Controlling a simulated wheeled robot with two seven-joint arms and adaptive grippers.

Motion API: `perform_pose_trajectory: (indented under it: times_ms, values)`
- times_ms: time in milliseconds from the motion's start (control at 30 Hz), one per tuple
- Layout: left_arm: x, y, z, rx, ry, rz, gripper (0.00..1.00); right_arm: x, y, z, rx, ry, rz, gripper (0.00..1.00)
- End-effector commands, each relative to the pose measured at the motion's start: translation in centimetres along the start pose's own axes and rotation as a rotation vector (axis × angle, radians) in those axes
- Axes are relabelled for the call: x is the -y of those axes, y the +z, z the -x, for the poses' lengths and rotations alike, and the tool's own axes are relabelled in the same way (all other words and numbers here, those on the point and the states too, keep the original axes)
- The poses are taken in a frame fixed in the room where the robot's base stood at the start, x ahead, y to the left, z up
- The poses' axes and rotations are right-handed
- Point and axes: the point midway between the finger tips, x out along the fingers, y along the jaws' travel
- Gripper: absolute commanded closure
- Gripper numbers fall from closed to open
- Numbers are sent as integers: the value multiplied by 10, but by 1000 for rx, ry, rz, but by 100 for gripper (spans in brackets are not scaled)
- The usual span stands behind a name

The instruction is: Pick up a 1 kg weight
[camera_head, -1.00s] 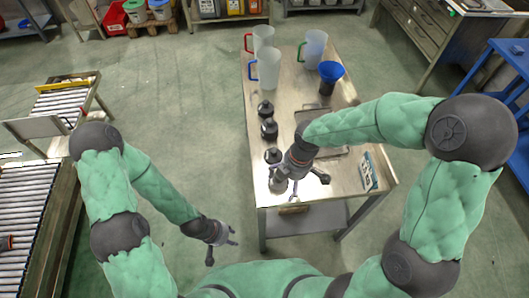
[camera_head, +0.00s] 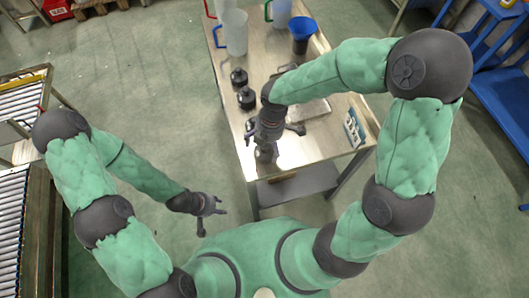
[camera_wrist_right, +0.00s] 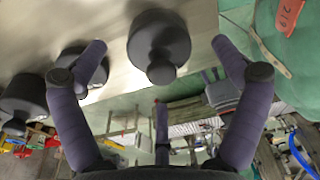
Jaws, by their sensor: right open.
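Black weights with knobs stand in a row on the metal table (camera_head: 228,108). Two show clearly in the head view, a far weight (camera_head: 239,77) and a nearer weight (camera_head: 246,98). My right gripper (camera_head: 274,143) is over the near end of the row and partly hides what is under it, including a greyish piece (camera_head: 264,156). In the right wrist view, my right gripper (camera_wrist_right: 160,55) is open, with one dark weight (camera_wrist_right: 158,45) between its spread fingers and other weights to the left. Weight markings are unreadable. My left gripper (camera_head: 210,209) is open and empty, away from the table.
Clear jugs (camera_head: 235,32) and a blue funnel-topped container (camera_head: 302,35) stand at the table's far end. A roller conveyor (camera_head: 12,215) is at the left.

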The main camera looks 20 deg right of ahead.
Motion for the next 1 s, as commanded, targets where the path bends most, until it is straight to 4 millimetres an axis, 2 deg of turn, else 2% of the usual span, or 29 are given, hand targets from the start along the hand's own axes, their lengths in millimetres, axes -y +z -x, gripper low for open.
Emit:
perform_pose_trajectory:
  times_ms: [33, 233, 533, 567, 833, 867, 1000]
  values:
    - [3, 0, -7, 0, 0, 0, 60, 1, -1, -10, 0, -2, 2, 3]
    - [8, -1, -23, 0, 0, 0, 60, 1, -2, -37, 0, -4, 1, 3]
    - [8, -1, -23, 0, 0, 0, 60, 0, -3, -41, 0, -1, -1, 3]
    - [8, -1, -23, 0, 0, 0, 60, 0, -3, -41, 0, -1, -1, 9]
    - [8, -1, -23, 0, 0, 0, 60, 1, -3, -41, -1, -2, 0, 85]
    - [8, -1, -23, 0, 0, 0, 60, 1, -3, -41, -1, -2, 0, 89]
    - [8, -1, -23, 0, 0, 0, 60, 0, -3, -41, -1, 0, -1, 89]
